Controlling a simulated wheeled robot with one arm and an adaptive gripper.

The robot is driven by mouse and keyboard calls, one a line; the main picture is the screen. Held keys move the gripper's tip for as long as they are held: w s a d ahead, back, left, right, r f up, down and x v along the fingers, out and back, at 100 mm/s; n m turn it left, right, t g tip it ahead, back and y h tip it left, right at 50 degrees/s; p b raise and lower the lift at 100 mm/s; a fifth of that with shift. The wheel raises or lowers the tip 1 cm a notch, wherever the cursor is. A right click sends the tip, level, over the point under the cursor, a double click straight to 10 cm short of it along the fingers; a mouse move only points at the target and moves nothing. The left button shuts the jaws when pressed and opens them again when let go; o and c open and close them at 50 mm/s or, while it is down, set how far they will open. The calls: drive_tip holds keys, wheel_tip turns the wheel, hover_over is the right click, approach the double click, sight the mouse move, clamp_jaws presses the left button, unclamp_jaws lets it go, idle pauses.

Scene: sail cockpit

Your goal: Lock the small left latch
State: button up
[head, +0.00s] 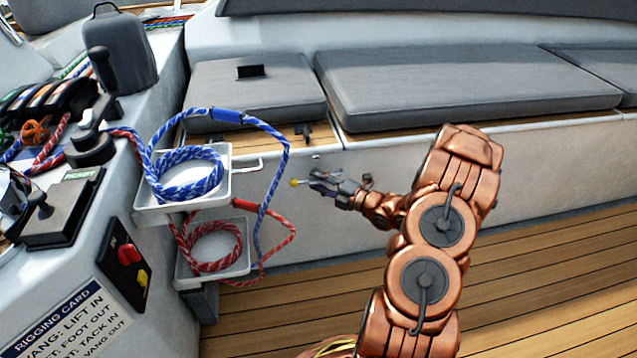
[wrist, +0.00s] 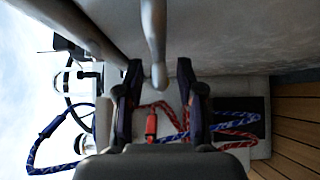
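My gripper (head: 316,180) is at the bench's front wall, below the gap between the two seat cushions, pointing left. In the wrist view its two fingers (wrist: 158,78) are apart. A pale rod with a rounded end (wrist: 157,45) comes from the wall side and ends between the fingertips, with gaps on both sides. In the head view a small yellow-tipped piece (head: 293,183) shows just past the fingertips; I cannot tell whether it is part of that rod. A small dark fitting (head: 304,132), possibly the latch, sits at the seat's front edge, above the gripper.
White trays with a blue rope coil (head: 190,172) and a red rope coil (head: 213,246) stand left of the gripper. A rope loop (head: 286,165) hangs close to the fingertips. A white handle (head: 247,165) is on the wall. Wooden floor (head: 560,270) lies open at the right.

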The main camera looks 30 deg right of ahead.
drive_tip(key=shift+w, duration=0.15)
drive_tip(key=shift+c, duration=0.4)
clamp_jaws()
